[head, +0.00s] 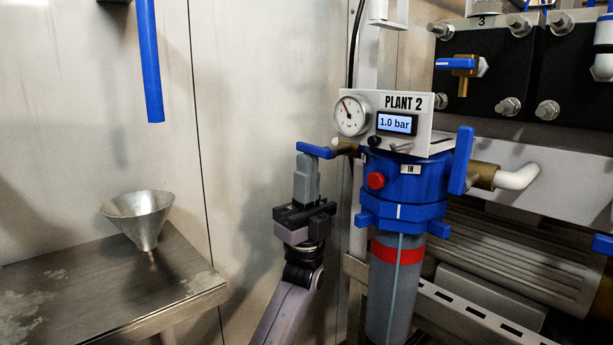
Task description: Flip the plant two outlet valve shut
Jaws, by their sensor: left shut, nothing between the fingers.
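The Plant 2 filter housing (403,190) has a blue head and a grey bowl with a red band. On its left side a blue valve lever (316,151) lies roughly level, reaching left from a brass fitting (346,148). On its right side another blue lever (462,160) stands upright by a brass fitting (484,176) and white pipe. The "IN" label is on the head's front; I see no readable outlet label. My left gripper (307,158) is shut and empty, pointing up, its tips right at the left lever's underside; contact is unclear. My right gripper is out of view.
A gauge (352,115) and a display (397,123) reading 1.0 bar sit above the housing.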

